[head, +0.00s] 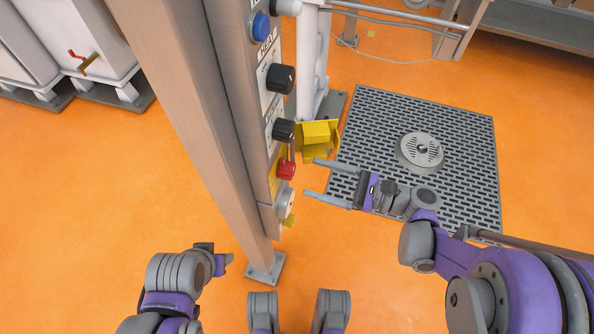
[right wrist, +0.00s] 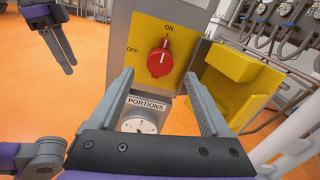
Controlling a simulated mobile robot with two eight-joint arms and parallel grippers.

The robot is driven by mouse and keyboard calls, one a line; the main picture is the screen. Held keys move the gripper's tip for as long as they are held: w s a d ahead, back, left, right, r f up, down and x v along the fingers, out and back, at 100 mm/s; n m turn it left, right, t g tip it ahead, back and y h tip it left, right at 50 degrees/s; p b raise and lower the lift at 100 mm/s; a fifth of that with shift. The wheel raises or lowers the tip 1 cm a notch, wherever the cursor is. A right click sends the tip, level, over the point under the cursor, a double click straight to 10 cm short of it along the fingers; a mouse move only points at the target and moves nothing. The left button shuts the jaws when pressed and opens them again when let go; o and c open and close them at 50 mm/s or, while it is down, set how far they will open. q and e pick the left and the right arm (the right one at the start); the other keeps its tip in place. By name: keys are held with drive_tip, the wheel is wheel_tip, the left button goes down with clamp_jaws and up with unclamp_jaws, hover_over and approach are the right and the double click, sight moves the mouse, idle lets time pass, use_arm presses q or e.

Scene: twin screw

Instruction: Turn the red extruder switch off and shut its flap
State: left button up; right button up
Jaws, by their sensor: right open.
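The red extruder switch (right wrist: 160,60) sits on a yellow plate marked ON and OFF; the white mark on its knob points up toward ON. In the head view the switch (head: 286,170) is low on the panel. Its yellow flap (right wrist: 232,75) stands open, swung out to the right of the plate; it also shows in the head view (head: 316,132). My right gripper (head: 311,177) is open and empty, its fingers toward the switch, one to each side in the wrist view, apart from it. My left gripper (head: 224,263) is left of the post, its fingers unclear.
A dial marked PORTIONS (right wrist: 139,124) sits below the switch. Black knobs (head: 280,78) and a blue button (head: 260,26) are higher on the panel. A tan post (head: 195,100) stands left of it. A floor grate (head: 440,120) lies behind my right arm. Orange floor is clear at left.

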sight(293, 172)
drive_tip(key=shift+x, duration=2.8)
clamp_jaws()
